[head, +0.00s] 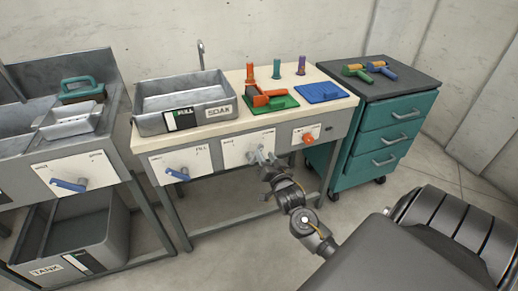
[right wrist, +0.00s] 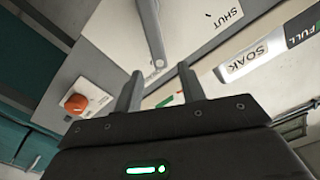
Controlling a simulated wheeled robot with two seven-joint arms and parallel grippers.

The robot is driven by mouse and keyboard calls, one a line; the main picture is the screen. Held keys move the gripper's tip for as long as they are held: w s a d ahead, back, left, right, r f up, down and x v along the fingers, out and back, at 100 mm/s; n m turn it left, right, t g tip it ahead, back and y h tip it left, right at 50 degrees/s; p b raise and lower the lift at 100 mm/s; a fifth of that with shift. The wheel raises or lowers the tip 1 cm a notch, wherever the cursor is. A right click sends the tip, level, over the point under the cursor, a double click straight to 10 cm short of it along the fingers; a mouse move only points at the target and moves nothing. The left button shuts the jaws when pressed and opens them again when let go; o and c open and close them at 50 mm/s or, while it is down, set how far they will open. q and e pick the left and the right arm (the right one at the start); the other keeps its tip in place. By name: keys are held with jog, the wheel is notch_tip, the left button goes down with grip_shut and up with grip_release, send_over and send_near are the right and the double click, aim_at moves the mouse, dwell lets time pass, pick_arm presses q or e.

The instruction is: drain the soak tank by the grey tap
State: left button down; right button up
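The soak tank (head: 185,104) is a grey metal basin labelled SOAK on the bench top. Its level strip with FULL also shows in the right wrist view (right wrist: 300,26). The grey tap (right wrist: 152,32) is a lever on a white panel with SHUT printed on it. In the head view the tap is mostly hidden by my gripper at the middle panel (head: 236,152). My right gripper (right wrist: 158,82) is open and empty, its fingers apart, with the lever's end just ahead of the gap. In the head view the gripper (head: 264,160) is close to that panel. My left gripper is out of view.
A blue FILL lever (head: 178,175) is left of the middle panel, and an orange knob (head: 308,138) is right of it. Coloured trays and pegs stand on the bench. A teal drawer cabinet (head: 385,140) stands right; a grey TANK bin (head: 75,235) sits low left.

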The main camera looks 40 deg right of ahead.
aim_at(261, 149)
jog(key=x, duration=0.5)
jog(key=shift+w+d, duration=0.15)
jog(key=shift+w, duration=0.2)
jog(key=shift+c, duration=0.3)
grip_shut()
